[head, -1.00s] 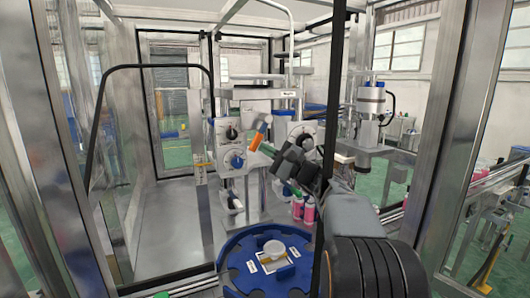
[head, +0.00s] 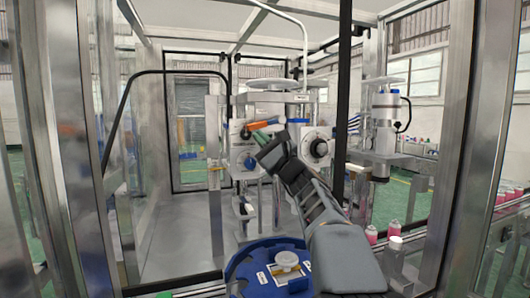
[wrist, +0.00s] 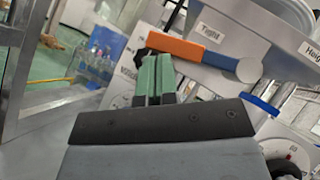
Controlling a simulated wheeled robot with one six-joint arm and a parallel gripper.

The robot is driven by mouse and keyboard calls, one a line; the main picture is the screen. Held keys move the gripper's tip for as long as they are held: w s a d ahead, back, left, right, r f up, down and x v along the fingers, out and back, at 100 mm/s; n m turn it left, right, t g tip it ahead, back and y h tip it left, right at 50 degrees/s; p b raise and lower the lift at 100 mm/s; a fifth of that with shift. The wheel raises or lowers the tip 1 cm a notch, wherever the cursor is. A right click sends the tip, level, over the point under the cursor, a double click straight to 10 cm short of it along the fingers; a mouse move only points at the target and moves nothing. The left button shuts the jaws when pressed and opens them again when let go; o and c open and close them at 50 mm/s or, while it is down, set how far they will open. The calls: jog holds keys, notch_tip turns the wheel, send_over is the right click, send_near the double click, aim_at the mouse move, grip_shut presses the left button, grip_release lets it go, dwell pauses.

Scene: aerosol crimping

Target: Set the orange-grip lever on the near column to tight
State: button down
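The lever's orange grip (head: 261,124) is at the upper front of the near column and lies nearly level, tilted slightly. In the wrist view the orange grip (wrist: 182,47) runs along just under the label "Tight" (wrist: 210,32), with a grey round end (wrist: 249,70) at its right. My gripper (head: 257,136) is just below the orange grip. Its green fingertips (wrist: 157,60) are together with nothing visible between them. They are at the underside of the grip's left half, touching or very close; I cannot tell which.
A blue round table (head: 240,268) with a white part (head: 287,259) stands below my arm. Pink bottles (head: 372,235) stand at right. Metal frame posts (head: 464,130) flank the space.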

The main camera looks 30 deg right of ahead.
jog(key=shift+w+a+r+b, duration=0.15)
jog(key=shift+a+r, duration=0.1)
jog(key=shift+r, duration=0.15)
jog(key=shift+s+a+r+b, duration=0.15)
jog(key=shift+a+r, duration=0.1)
jog(key=shift+r, duration=0.15)
jog(key=shift+r, duration=0.15)
notch_tip(320, 180, down, 5)
jog(key=b, duration=0.5)
jog(key=shift+w+r, duration=0.1)
jog(key=shift+r, duration=0.05)
jog(key=s+a+f+b, duration=0.1)
jog(key=s+f+b, duration=0.2)
jog(key=s+f, duration=0.3)
jog(key=shift+s+f, duration=0.35)
jog(key=shift+s, duration=0.15)
